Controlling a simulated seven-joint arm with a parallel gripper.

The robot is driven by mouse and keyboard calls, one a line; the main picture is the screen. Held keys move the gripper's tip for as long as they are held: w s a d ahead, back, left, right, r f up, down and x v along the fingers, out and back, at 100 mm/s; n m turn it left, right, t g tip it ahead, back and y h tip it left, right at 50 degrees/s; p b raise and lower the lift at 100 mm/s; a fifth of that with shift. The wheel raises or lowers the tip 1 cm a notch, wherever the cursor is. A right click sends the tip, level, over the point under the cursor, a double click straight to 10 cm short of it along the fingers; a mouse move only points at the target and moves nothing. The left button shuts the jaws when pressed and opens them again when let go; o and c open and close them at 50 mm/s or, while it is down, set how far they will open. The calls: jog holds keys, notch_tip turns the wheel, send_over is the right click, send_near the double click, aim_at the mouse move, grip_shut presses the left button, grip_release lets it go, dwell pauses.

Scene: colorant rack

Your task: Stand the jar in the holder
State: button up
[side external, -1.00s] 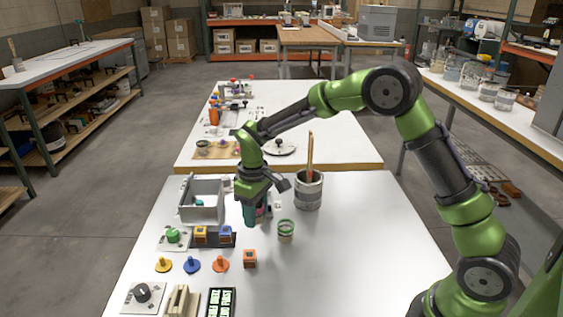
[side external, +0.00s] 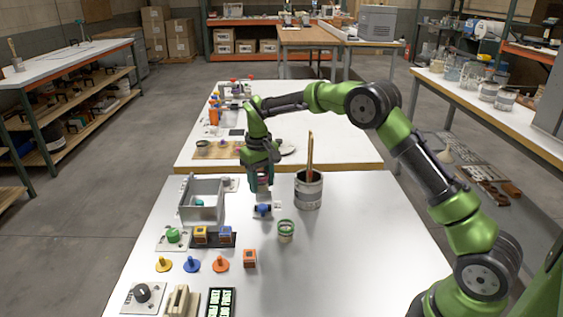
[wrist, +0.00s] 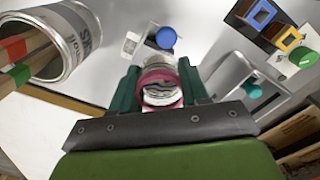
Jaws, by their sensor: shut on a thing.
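In the side view the fingers hide much of the jar (side external: 263,181), which hangs above the far part of the near table. A small round container with a green rim (side external: 286,230) stands on the table, nearer the camera and right of my gripper. I cannot tell for certain whether it is the holder.
A blue knob on a pale plate (side external: 263,210) sits just below my gripper. A large tin with sticks (side external: 309,190) stands to the right. A grey open box (side external: 202,215) is on the left. Blocks, including an orange one (side external: 250,258), stand nearer. The table's right side is clear.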

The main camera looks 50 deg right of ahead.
aim_at(263, 192)
jog(key=w+d+r+m, duration=0.2)
jog(key=w+d+m, duration=0.1)
jog(key=m, duration=0.2)
notch_tip(263, 192, down, 10)
jog(key=shift+d+r, duration=0.1)
jog(key=shift+r, duration=0.15)
jog(key=shift+f, duration=0.2)
jog(key=o, duration=1.1)
jog(key=shift+c, duration=0.2)
